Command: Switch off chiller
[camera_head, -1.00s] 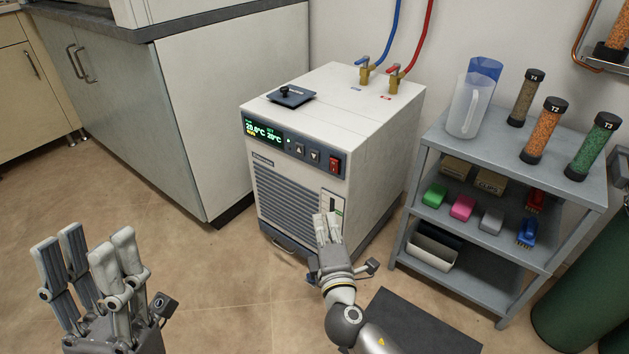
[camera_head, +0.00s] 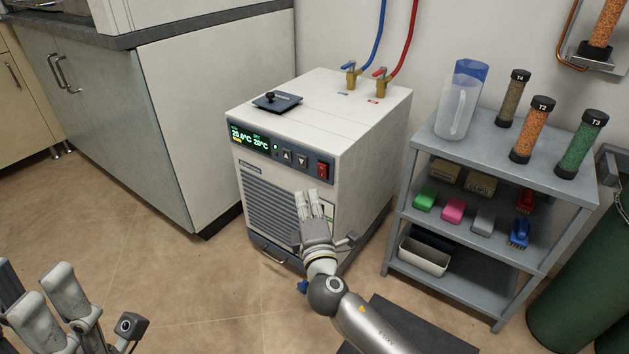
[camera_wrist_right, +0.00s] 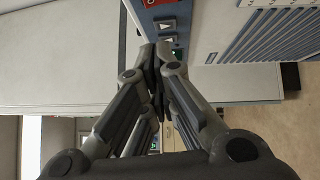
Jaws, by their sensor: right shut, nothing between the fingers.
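The chiller (camera_head: 352,135) is a white box on the floor at the centre of the head view. Its front panel has a lit green display (camera_head: 248,137), arrow buttons and a red switch (camera_head: 323,170) at the right end. The red switch also shows at the top edge of the right wrist view (camera_wrist_right: 156,3). My right gripper (camera_head: 308,194) is shut and empty, in front of the chiller's front face, below the red switch. In the wrist view its fingertips meet near the arrow buttons. My left gripper (camera_head: 32,302) is at the lower left, partly cut off, with its fingers apart.
Blue and red hoses (camera_head: 378,35) rise from brass valves on the chiller's top. A grey shelf (camera_head: 468,150) with jugs, tubes and small boxes stands at right, beside a green cylinder (camera_head: 582,285). A cabinet (camera_head: 215,110) stands at left. Floor in front is mostly clear.

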